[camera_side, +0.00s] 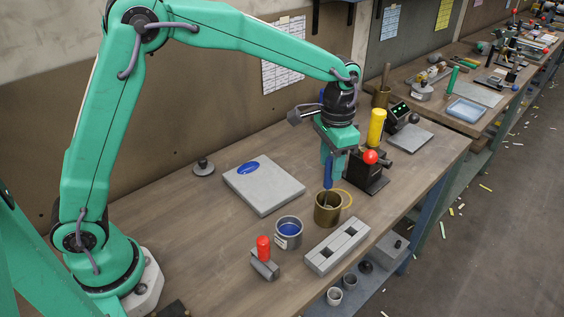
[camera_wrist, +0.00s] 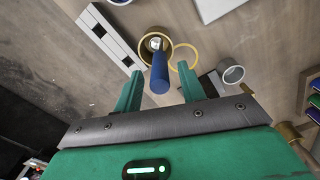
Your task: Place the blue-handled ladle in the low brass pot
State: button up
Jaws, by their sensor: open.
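The low brass pot (camera_side: 320,217) stands on the wooden bench, near the front edge; in the wrist view it is at top centre (camera_wrist: 143,44). The blue-handled ladle (camera_side: 328,172) stands with its metal lower end inside the pot and its blue handle rising above the rim. The handle also shows in the wrist view (camera_wrist: 160,75). My gripper (camera_wrist: 160,70) is open, with one green finger on each side of the handle and visible gaps to both. In the side view my gripper (camera_side: 336,168) is above the pot. The ladle's bowl is mostly hidden in the pot.
A yellow ring (camera_side: 348,199) lies beside the pot. A grey block with square holes (camera_side: 337,246) and a grey cup with blue inside (camera_side: 288,232) are close by. A black device with a red knob (camera_side: 370,170) stands just behind. The bench is clear towards the grey plate (camera_side: 264,187).

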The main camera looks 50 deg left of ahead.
notch_tip(320, 180, up, 10)
jog(key=shift+f, duration=0.1)
dwell(0.4)
dwell(0.5)
jog(key=shift+s+a+r, duration=0.35)
jog(key=shift+a+r, duration=0.05)
jog(key=s+a+n+t, duration=0.2)
jog(key=s+a, duration=0.4)
jog(key=s, duration=0.6)
jog(key=s+a+n+t, duration=0.2)
jog(key=s+a, duration=0.5)
jog(key=s, duration=0.4)
jog(key=shift+s+f+t, duration=0.35)
jog(key=shift+s+t, duration=0.05)
jog(key=shift+t, duration=0.4)
